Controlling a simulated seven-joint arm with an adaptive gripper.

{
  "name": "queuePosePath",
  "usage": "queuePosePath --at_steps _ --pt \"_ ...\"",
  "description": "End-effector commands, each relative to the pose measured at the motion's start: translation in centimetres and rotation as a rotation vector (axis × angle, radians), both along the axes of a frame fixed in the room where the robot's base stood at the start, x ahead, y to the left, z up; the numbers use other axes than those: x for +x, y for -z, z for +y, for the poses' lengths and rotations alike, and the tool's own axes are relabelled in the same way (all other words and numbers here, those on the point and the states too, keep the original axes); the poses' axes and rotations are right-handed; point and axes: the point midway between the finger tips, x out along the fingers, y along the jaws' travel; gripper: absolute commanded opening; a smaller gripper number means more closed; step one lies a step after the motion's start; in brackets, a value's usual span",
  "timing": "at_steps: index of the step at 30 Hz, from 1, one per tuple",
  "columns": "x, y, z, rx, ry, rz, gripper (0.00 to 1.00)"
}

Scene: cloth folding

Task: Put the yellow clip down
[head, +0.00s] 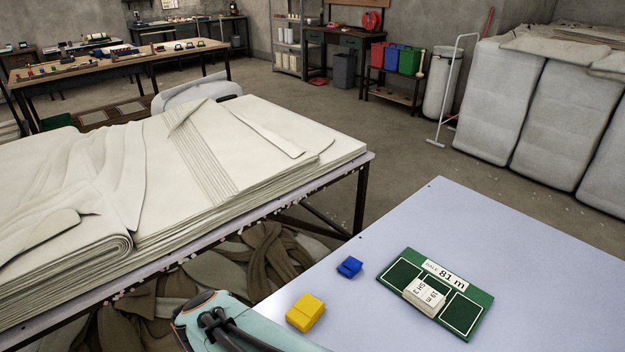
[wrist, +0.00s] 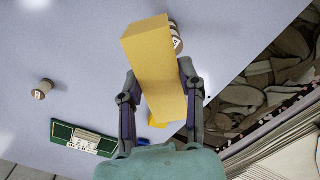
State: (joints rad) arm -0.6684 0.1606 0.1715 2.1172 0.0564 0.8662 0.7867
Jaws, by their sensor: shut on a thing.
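In the wrist view my gripper (wrist: 160,92) is shut on a long yellow block, the yellow clip (wrist: 155,65). The pale blue table (wrist: 70,60) lies beyond it; I cannot tell how far the clip is above the top. A smaller yellow patch (wrist: 157,122) shows between the fingers, behind the held clip. In the head view a yellow clip (head: 305,313) sits on the table (head: 480,225) beside my teal arm, with no fingers on it. My fingertips and the held clip are not visible in that view.
A blue clip (head: 349,266) and a green board (head: 436,294) with white labels lie on the table. The wrist view shows two small labelled cylinders, one (wrist: 42,89) at left, one (wrist: 176,40) behind the held clip. Folded cloth (head: 150,170) covers the neighbouring table.

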Motion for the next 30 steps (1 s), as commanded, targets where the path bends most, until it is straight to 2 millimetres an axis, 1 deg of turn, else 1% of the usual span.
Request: queuePosePath --at_steps 1,2,3,5,6,8,9,11,12,13,15,18,21,24,30 --pt "1.7 0.0 -2.3 -0.002 0.129 -0.001 0.15" --pt "2.6 0.0 -3.8 -0.002 0.211 -0.001 0.15" --pt "3.8 -0.1 -5.8 -0.002 0.326 -0.003 0.15" --pt "5.1 0.0 -9.2 -0.003 0.503 -0.004 0.15" --pt "5.8 -0.1 -11.5 -0.003 0.622 -0.004 0.15" --pt "6.4 -0.1 -14.9 -0.003 0.798 -0.005 0.15" --pt "6.6 -0.1 -17.2 -0.002 0.916 -0.005 0.15" --pt "6.5 -0.1 -20.6 -0.002 1.094 -0.007 0.15" --pt "6.2 -0.1 -22.8 -0.001 1.211 -0.006 0.15" --pt "5.9 0.0 -24.4 -0.002 1.299 -0.006 0.15" --pt "4.8 0.0 -27.9 -0.001 1.500 -0.007 0.15" --pt "2.7 0.0 -31.9 0.000 1.747 -0.006 0.15" --pt "0.8 0.0 -34.7 0.003 1.943 -0.006 0.15" --pt "-1.0 0.1 -36.6 0.005 2.091 -0.006 0.15" --pt "-3.7 0.1 -38.9 0.008 2.306 -0.007 0.15"
